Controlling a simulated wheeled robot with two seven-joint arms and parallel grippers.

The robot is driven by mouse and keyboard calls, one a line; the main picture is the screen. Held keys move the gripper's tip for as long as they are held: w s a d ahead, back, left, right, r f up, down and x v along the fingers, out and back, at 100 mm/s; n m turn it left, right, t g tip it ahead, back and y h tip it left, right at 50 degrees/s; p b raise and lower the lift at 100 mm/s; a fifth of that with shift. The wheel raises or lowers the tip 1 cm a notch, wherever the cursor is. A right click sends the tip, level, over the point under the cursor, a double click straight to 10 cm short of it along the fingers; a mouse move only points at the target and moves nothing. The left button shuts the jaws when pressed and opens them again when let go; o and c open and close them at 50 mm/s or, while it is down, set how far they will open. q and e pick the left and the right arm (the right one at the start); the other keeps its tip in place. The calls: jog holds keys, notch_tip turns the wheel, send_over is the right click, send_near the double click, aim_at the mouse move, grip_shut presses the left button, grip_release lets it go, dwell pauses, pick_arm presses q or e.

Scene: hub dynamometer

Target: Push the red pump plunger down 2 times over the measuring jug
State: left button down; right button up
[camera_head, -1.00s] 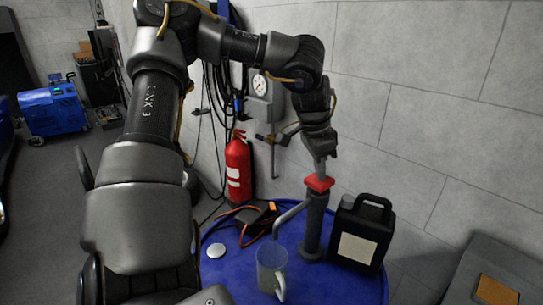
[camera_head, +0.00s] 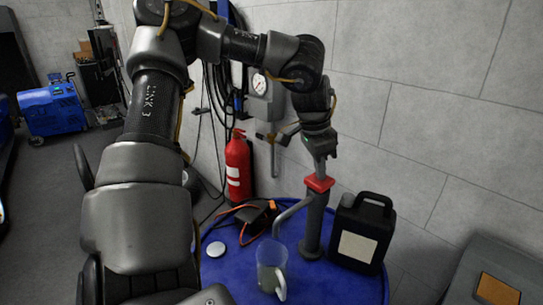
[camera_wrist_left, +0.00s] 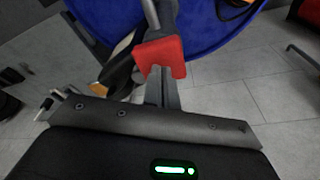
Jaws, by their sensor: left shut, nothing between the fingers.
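The red pump plunger (camera_head: 319,184) tops a dark upright pump (camera_head: 313,222) on the blue round table. A grey spout (camera_head: 285,212) reaches from the pump to the left, above the translucent measuring jug (camera_head: 271,262), which has a white handle. My left gripper (camera_head: 319,168) is shut and empty, pointing down at the plunger top. Its tips look to be at or just above the red top; contact is hard to tell. In the left wrist view the red plunger (camera_wrist_left: 161,55) lies right at the fingertips (camera_wrist_left: 160,72). My right gripper is not in view.
A black canister (camera_head: 361,232) with a pale label stands right of the pump. A dark box with orange cable (camera_head: 250,214) and a white disc (camera_head: 216,249) lie on the blue table (camera_head: 235,275). A red fire extinguisher (camera_head: 238,165) stands by the wall behind.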

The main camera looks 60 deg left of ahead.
pick_arm(q)
jog(key=shift+w+d+p+v, duration=0.15)
jog(key=shift+p+v, duration=0.4)
jog(key=shift+v, duration=0.55)
jog(key=shift+w+d+p+v, duration=0.1)
jog(key=shift+w+p+v, duration=0.15)
jog(key=shift+p+v, duration=0.6)
jog(key=shift+w+d+p+v, duration=0.1)
jog(key=shift+w+p+v, duration=0.2)
jog(key=shift+v, duration=1.05)
jog(key=shift+r, duration=0.25)
jog(key=p+v, duration=0.1)
jog(key=v, duration=0.1)
jog(key=p+v, duration=0.1)
jog(key=w+p+v, duration=0.1)
jog(key=v, duration=0.1)
jog(key=shift+s+d+r, duration=0.1)
jog(key=shift+d+r, duration=0.05)
jog(key=shift+r, duration=0.35)
